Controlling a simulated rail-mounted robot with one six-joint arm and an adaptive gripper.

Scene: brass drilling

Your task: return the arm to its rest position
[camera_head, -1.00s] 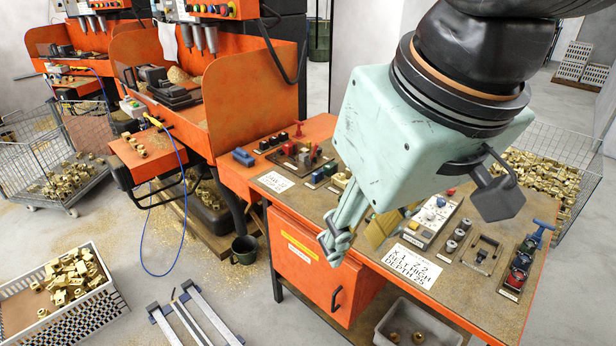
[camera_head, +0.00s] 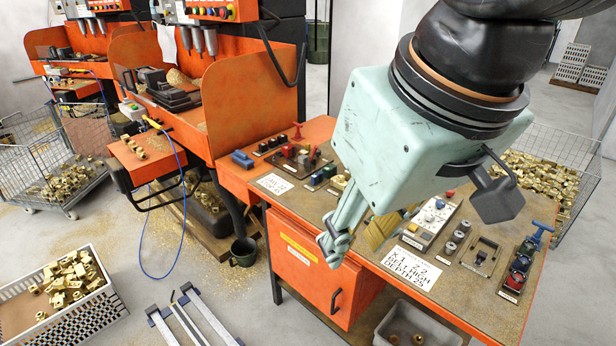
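My gripper (camera_head: 333,238) is a pale green unit hanging from my dark wrist at the upper right. Its fingers point down and to the left, above the front edge of the orange workbench (camera_head: 480,318). The fingers look close together and nothing shows between them, but the angle hides whether they are fully closed. The gripper body covers part of the bench top behind it.
The bench carries a switch panel (camera_head: 437,215), a blue-handled valve (camera_head: 540,232) and printed cards (camera_head: 413,265). A grey bin (camera_head: 388,318) sits low in front. Drilling machines (camera_head: 240,95) stand at left. A crate (camera_head: 92,315) of brass parts and a rail frame (camera_head: 192,316) lie on the floor.

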